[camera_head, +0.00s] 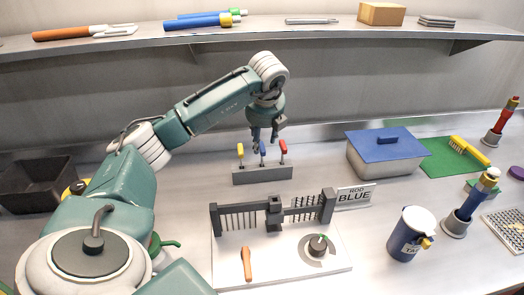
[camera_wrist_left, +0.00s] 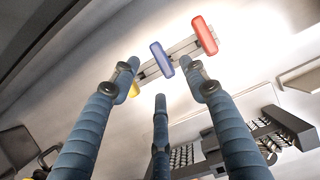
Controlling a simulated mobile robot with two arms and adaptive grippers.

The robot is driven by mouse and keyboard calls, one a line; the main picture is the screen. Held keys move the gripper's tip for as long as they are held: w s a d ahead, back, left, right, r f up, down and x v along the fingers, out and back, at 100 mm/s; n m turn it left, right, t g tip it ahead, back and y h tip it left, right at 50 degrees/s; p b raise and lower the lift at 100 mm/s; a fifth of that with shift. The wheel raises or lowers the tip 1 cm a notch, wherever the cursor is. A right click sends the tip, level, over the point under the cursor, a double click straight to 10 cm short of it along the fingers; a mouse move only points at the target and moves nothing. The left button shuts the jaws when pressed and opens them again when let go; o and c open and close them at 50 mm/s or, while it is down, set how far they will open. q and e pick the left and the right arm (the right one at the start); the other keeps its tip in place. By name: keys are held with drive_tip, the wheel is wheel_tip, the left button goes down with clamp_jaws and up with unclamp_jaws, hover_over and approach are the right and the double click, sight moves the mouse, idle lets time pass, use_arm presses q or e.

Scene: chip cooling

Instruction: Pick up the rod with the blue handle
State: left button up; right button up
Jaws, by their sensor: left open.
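A grey rack (camera_head: 263,175) on the counter holds three upright rods in a row. Their handles are yellow (camera_head: 240,151), blue (camera_head: 263,148) and red (camera_head: 283,146), left to right. My left gripper (camera_head: 264,138) points down over the middle of the rack, its fingers overlapping the top of the blue handle in the head view. In the left wrist view the fingers (camera_wrist_left: 160,78) are spread, with the blue handle (camera_wrist_left: 161,60) between and beyond them. The red handle (camera_wrist_left: 204,35) is to its right and the yellow handle (camera_wrist_left: 134,90) is partly hidden. No contact is visible. My right gripper is not in view.
A fixture with a dial (camera_head: 317,246) and a "ROD BLUE" sign (camera_head: 353,195) stand in front of the rack. A blue-lidded box (camera_head: 385,155) is to the right, a black bin (camera_head: 38,185) at far left. A shelf (camera_head: 270,32) runs above.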

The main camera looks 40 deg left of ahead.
sight(261, 147)
use_arm(q)
drive_tip(key=p+x, duration=0.1)
drive_tip(key=x, duration=0.2)
drive_tip(key=shift+w+a+f+p, duration=0.2)
drive_tip(key=shift+w+a+p, duration=0.05)
drive_tip(key=shift+p, duration=0.15)
drive_tip(key=shift+w+a+f, duration=0.15)
drive_tip(key=shift+f, duration=0.3)
clamp_jaws()
drive_tip(key=shift+r, duration=0.15)
